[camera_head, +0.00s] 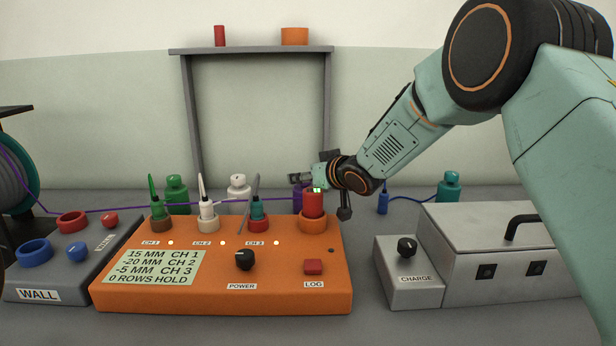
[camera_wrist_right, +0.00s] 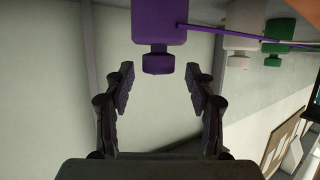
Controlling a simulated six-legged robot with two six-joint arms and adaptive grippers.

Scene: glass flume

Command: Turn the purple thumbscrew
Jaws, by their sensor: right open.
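The purple block (camera_wrist_right: 160,22) hangs from the top of the right wrist view, with the purple thumbscrew (camera_wrist_right: 158,64) as a smaller, darker knob on its end. My right gripper (camera_wrist_right: 160,78) is open, with one finger on each side of the thumbscrew and clear space between. No finger visibly touches it. The thumbscrew is hard to make out there. My left gripper is not in view.
A purple line (camera_head: 110,210) runs left from the block toward a reel (camera_head: 14,178). Green (camera_head: 177,196) and white (camera_head: 238,187) blocks with knobs stand left of it. An orange box (camera_head: 180,295) with probes stands in front. A grey charge box (camera_head: 500,240) is at right.

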